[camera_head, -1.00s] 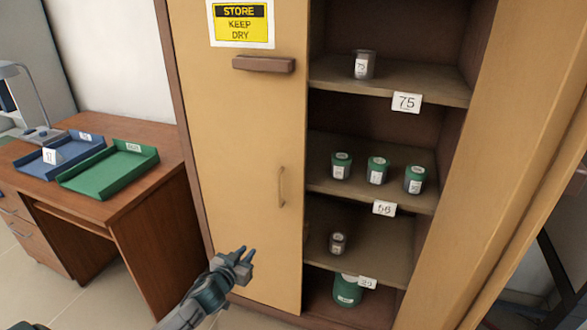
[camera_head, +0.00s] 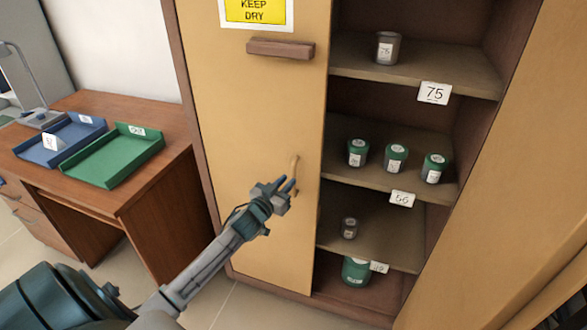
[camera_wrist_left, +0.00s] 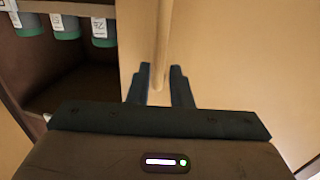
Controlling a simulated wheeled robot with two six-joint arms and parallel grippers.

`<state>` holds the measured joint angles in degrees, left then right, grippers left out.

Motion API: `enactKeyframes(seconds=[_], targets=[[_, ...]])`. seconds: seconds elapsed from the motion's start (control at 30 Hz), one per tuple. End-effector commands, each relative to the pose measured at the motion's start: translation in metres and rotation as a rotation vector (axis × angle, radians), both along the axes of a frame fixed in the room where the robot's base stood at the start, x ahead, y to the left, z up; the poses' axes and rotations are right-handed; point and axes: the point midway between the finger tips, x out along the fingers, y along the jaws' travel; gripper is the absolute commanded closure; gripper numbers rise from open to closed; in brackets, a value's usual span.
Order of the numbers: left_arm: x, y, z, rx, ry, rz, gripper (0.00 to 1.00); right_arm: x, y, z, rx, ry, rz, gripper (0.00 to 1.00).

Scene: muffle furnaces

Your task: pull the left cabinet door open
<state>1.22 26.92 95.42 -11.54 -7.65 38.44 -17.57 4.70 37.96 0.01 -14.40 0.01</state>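The left cabinet door (camera_head: 245,130) is a tan panel and looks closed. Its slim upright handle (camera_head: 295,168) is near the door's right edge. My left gripper (camera_head: 286,185) is at the lower part of this handle. In the left wrist view the handle (camera_wrist_left: 160,45) runs between the two dark fingertips of the left gripper (camera_wrist_left: 160,80). The fingers stand apart, with narrow gaps beside the handle, so the gripper looks open around it. My right gripper is not in view.
The right side of the cabinet is open, with several jars on shelves (camera_head: 400,75). A tan door panel (camera_head: 490,190) stands at the right. A brown wooden bar (camera_head: 281,49) sticks out above the handle. A desk (camera_head: 165,190) with a green tray (camera_head: 95,172) and a blue tray (camera_head: 75,152) is at left.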

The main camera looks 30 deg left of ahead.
Motion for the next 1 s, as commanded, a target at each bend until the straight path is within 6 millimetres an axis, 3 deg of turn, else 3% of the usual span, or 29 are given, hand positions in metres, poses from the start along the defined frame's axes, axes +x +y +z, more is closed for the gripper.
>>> enactKeyframes(seconds=[0.17, 0.4, 0.9, 0.93, 1.0], targets=[[0.022, 0.001, 0.003, -0.003, -0.001, 0.002, 0.81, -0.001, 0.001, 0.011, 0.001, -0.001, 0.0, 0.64], [0.041, 0.002, -0.003, -0.001, -0.001, 0.002, 0.81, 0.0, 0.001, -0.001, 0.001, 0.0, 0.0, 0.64], [0.049, 0.002, -0.001, 0.001, 0.001, 0.001, 0.81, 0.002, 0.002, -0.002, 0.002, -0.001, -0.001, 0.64], [0.049, 0.002, -0.001, 0.001, 0.001, 0.001, 0.83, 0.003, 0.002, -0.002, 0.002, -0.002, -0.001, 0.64], [0.049, 0.002, -0.001, 0.001, 0.001, 0.001, 0.97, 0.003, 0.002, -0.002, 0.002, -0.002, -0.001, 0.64]])
